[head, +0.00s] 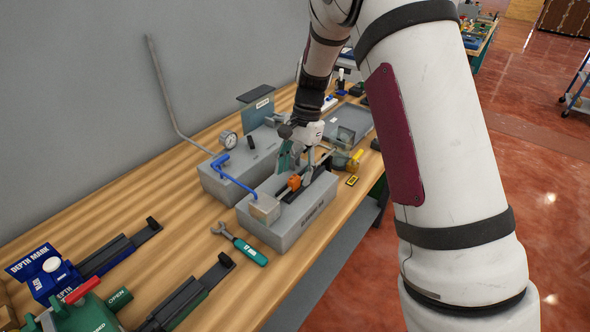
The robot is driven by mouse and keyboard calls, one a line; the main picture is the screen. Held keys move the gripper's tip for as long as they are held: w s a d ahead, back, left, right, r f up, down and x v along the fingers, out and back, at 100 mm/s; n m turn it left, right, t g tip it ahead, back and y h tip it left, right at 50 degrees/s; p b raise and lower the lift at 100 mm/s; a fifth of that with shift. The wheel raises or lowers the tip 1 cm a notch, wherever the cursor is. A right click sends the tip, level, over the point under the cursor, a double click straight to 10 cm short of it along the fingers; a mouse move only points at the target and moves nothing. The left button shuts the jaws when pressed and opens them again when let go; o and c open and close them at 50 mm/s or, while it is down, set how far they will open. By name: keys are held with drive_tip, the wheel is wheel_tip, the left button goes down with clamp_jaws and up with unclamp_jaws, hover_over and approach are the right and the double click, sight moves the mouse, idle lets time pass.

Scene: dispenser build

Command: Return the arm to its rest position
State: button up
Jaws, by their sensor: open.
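My arm (425,130) reaches from the right foreground over the wooden bench. My gripper (297,171) points down over a grey block fixture (287,235). Its jaws are open, one finger on each side of the space above a small orange part (294,183) on the fixture's top. I cannot tell whether the fingers touch that part or the fixture. The fingertips are small and partly hidden among the fixture's parts.
Behind stands another grey block with a pressure gauge (228,139); a blue bent handle (238,178) reaches between the blocks. A teal-handled wrench (249,251), a blue depth-mark device (45,275) and a green device (84,315) lie left. A grey tray (352,117) lies behind.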

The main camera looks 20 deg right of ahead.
drive_tip(key=shift+r+p, duration=0.45)
drive_tip(key=shift+r, duration=3)
drive_tip(key=shift+r, duration=0.1)
drive_tip(key=s+r+n+t, duration=0.3)
drive_tip(key=s+r+n, duration=0.2)
drive_tip(key=s+r, duration=0.8)
drive_tip(key=s+d+r+n+t+h, duration=0.1)
drive_tip(key=s+n+t, duration=0.1)
drive_tip(key=s, duration=0.6)
drive_tip(key=s+d+r+n+t+h, duration=0.1)
drive_tip(key=s+r+n+t, duration=0.1)
drive_tip(key=s, duration=0.5)
drive_tip(key=shift+s+r+n+h, duration=0.2)
drive_tip(key=shift+s+n+h, duration=0.15)
drive_tip(key=shift+n, duration=0.55)
